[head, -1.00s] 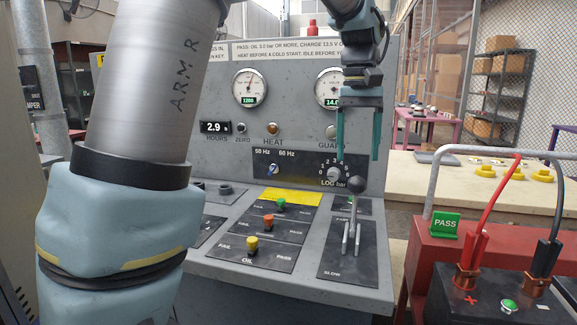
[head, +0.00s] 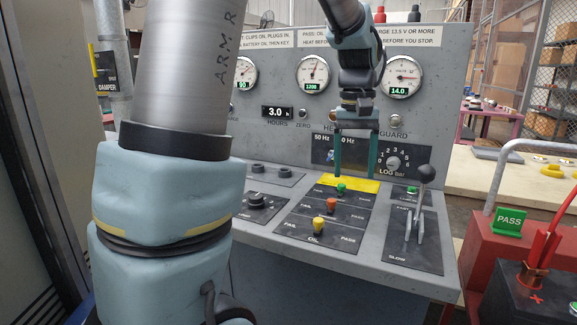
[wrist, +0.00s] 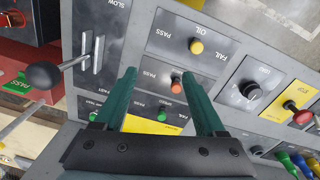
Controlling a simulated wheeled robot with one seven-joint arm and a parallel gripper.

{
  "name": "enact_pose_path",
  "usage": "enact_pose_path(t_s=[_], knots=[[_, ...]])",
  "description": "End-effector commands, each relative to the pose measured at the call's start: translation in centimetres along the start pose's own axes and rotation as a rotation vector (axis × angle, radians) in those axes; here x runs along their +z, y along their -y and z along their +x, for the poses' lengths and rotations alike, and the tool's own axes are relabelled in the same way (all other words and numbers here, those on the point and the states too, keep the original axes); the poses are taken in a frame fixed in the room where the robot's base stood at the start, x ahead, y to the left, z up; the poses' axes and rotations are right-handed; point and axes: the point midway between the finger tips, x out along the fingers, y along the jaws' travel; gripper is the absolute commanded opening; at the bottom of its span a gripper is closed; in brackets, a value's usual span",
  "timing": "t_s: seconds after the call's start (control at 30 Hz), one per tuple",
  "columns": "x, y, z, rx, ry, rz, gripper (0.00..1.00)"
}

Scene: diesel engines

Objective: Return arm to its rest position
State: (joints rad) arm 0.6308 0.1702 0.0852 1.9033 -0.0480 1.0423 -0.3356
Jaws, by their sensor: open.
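My gripper (head: 355,172) hangs from my arm in front of the upright panel, with its two teal fingers apart and nothing between them. In the wrist view my gripper (wrist: 172,95) is open above the sloped desk. A large grey link of my arm fills the left of the head view and hides part of the panel.
The control panel (head: 290,110) carries gauges and a sloped desk with knobs. A black-knobbed lever (head: 426,174) stands at the desk's right. A red stand with a green PASS sign (head: 509,222) and a battery (head: 530,290) are at right. A cream bench (head: 490,172) lies behind.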

Motion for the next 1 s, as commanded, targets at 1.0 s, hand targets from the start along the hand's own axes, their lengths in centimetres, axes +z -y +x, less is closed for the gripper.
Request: enact_pose_path(t_s=[1.0], knots=[[11.4,19.3,12.2,-0.038,-0.125,-0.085,0.73]])
